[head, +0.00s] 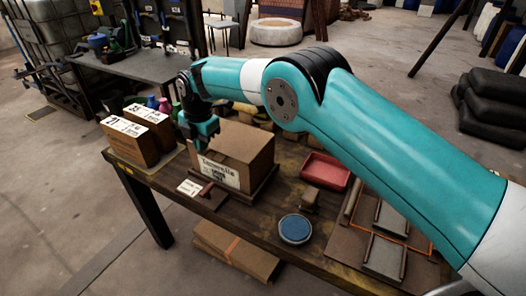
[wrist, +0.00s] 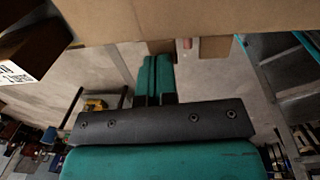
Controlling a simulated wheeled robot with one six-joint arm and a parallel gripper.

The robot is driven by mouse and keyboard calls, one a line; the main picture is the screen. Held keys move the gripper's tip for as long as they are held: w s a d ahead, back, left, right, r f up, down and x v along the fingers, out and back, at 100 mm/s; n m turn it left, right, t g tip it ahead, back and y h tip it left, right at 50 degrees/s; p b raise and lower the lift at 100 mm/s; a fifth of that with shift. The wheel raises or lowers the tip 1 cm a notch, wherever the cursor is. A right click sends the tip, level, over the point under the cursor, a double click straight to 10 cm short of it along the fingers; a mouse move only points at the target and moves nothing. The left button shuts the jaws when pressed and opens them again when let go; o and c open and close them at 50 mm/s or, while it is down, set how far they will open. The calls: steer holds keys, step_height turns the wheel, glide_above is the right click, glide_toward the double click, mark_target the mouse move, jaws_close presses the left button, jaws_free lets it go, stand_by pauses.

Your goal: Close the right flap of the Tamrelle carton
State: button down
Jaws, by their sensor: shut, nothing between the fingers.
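The Tamrelle carton (head: 247,173) is a brown cardboard box with a white printed label on its front, standing on the wooden table. My gripper (head: 203,142) is at the carton's upper left end, pointing down, and covers part of that end. Its fingers are together and hold nothing. In the wrist view my gripper (wrist: 155,75) sits just below a broad cardboard surface (wrist: 200,18), with a small gap visible. Which flap this surface belongs to, and how the right flap stands, I cannot tell.
Two labelled brown boxes (head: 127,142) stand left of the carton, with small coloured bottles behind. A red tray (head: 326,171) and a blue round lid (head: 295,229) lie to the right. A small white card (head: 190,187) lies in front. My arm crosses above the table's right side.

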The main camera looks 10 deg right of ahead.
steer(key=shift+a+f, duration=0.1)
steer(key=shift+f, duration=0.4)
steer(key=shift+f, duration=0.1)
stand_by(0.3)
